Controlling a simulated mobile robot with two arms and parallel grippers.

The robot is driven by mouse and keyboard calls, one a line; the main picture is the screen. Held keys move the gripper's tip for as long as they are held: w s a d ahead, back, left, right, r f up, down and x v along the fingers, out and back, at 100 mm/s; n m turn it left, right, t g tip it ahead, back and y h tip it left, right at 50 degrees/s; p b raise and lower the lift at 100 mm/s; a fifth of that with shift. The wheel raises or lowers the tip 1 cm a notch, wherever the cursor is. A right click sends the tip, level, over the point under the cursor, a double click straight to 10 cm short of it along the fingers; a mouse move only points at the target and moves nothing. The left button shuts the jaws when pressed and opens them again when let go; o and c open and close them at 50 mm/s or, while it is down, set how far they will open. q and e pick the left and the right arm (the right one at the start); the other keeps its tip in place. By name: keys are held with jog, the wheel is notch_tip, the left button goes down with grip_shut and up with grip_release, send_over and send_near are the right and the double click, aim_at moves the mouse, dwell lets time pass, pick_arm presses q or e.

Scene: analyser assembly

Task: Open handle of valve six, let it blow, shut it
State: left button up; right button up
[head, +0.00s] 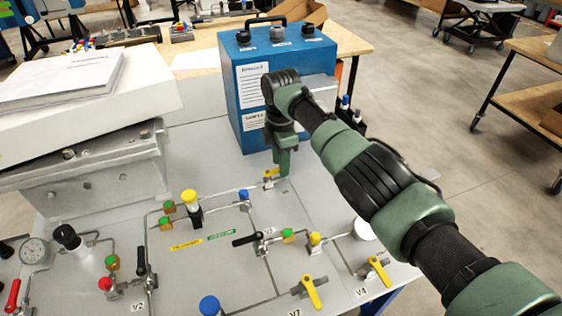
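A valve with a small yellow handle (270,173) sits on the grey panel in front of the blue box. Its label is too small to read, so I cannot confirm that it is valve six. My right gripper (283,170) points down at this valve, its fingertips right beside the yellow handle. The fingers overlap in this view, so I cannot tell whether they are open, shut or touching the handle. My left gripper is not in view.
The blue box (252,137) stands close behind my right gripper. Yellow-handled valves V7 (312,291) and V4 (380,270) are at the front, and black-handled valves (246,239) stand nearer the middle. A white box with papers (85,103) is at left.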

notch_tip(320, 180, up, 8)
jog(key=shift+b, duration=0.35)
jog(key=shift+f, duration=0.15)
dwell(7.1)
